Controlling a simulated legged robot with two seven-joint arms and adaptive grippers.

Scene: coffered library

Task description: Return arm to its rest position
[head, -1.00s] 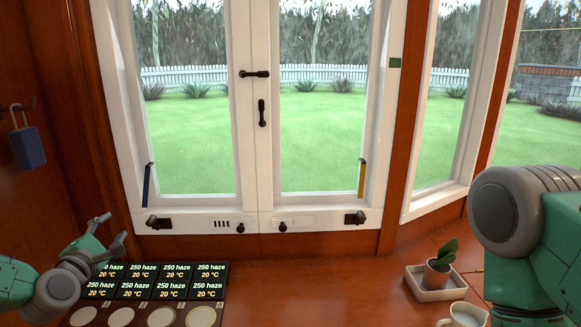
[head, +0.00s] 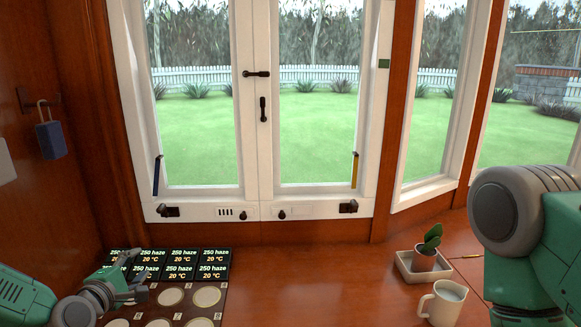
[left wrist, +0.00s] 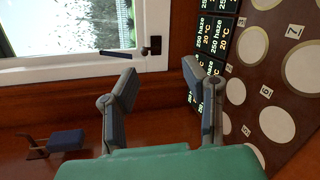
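My left gripper (head: 137,276) is low at the left in the head view, over the near left part of the panel of displays and pale discs. In the left wrist view its two fingers (left wrist: 162,88) stand wide apart with nothing between them, so it is open and empty. My right arm (head: 520,225) fills the right edge of the head view, bent with a grey round joint at the top. Its gripper is outside the picture.
The display panel (head: 183,262) with round discs (head: 207,297) lies under my left gripper. A white mug (head: 443,303) and a potted plant (head: 430,244) in a square tray (head: 428,277) stand at right. A blue padlock (head: 51,140) hangs on the left wall. The middle tabletop (head: 310,285) is clear.

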